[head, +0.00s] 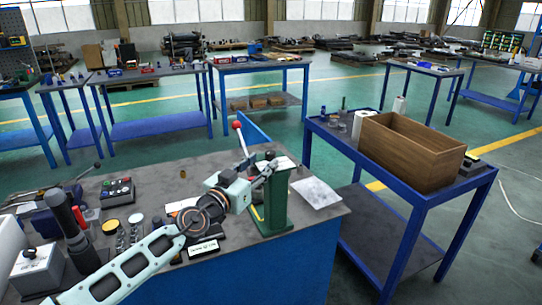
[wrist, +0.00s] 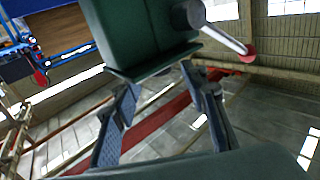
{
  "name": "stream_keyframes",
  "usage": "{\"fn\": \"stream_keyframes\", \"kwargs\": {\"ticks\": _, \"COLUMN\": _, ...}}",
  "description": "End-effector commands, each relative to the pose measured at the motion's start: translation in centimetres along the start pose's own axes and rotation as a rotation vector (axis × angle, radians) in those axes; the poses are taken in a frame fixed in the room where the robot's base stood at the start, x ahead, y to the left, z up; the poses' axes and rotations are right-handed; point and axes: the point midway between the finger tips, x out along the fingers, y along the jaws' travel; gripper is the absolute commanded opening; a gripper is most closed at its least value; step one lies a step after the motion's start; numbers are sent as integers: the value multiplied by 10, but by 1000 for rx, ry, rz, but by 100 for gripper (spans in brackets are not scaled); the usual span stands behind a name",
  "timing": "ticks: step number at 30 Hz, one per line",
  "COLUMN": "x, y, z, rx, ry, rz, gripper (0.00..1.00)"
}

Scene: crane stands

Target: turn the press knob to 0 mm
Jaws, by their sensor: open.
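The green press (head: 271,205) stands on the near workbench. A lever with a red ball (head: 238,126) rises to the left of its top. In the wrist view the dark green press body (wrist: 140,32) fills the top, with a metal lever and red end (wrist: 247,53) at its right. My gripper (head: 266,172) is at the upper part of the press. In the wrist view my gripper (wrist: 160,84) is open, its two fingers apart just below the green body, with nothing seen between them. I cannot make out the press knob or its scale; my gripper may cover it.
The near workbench (head: 312,225) carries a white sheet (head: 316,193), a black label stand (head: 203,247) and a button box (head: 117,191) around my arm. A blue table to the right holds a wooden crate (head: 410,150).

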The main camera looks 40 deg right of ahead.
Motion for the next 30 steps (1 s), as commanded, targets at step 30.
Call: {"fn": "stream_keyframes", "kwargs": {"ticks": 30, "x": 60, "y": 0, "z": 0, "rx": 0, "ry": -1, "rz": 1, "gripper": 22}}
